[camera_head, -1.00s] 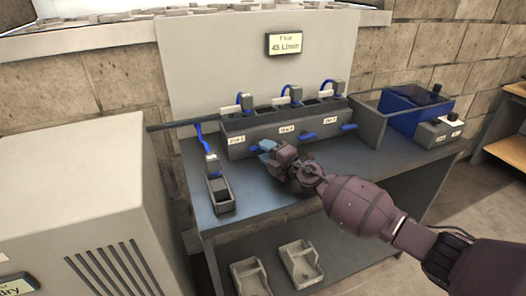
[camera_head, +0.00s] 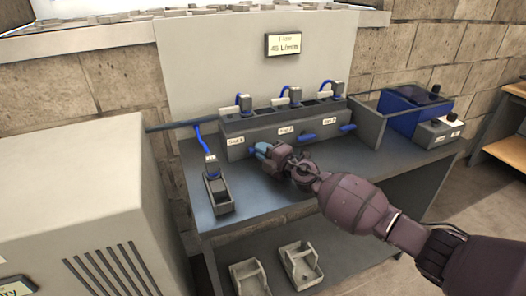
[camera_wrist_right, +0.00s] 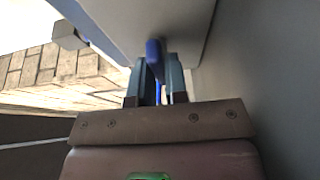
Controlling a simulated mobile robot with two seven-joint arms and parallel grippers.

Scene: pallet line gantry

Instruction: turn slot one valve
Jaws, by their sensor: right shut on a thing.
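The grey manifold block (camera_head: 262,124) stands on the bench against the back panel, with labels for three slots on its front. My right gripper (camera_head: 261,150) is at the front of the block, just right of the Slot 1 label (camera_head: 235,141). In the right wrist view its fingers (camera_wrist_right: 155,75) are shut on the blue slot one valve handle (camera_wrist_right: 153,53), whose rounded end shows between them. In the head view the gripper mostly hides this handle. The Slot 2 valve (camera_head: 307,136) and Slot 3 valve (camera_head: 348,127) stick out to the right, untouched. My left gripper is not in view.
A small dark holder (camera_head: 219,194) with a blue-hosed connector stands at the bench's left. A blue bin (camera_head: 408,115) and a grey box with a black knob (camera_head: 438,131) are at the right. A flow sign (camera_head: 284,45) hangs on the panel. Grey trays (camera_head: 300,264) lie below.

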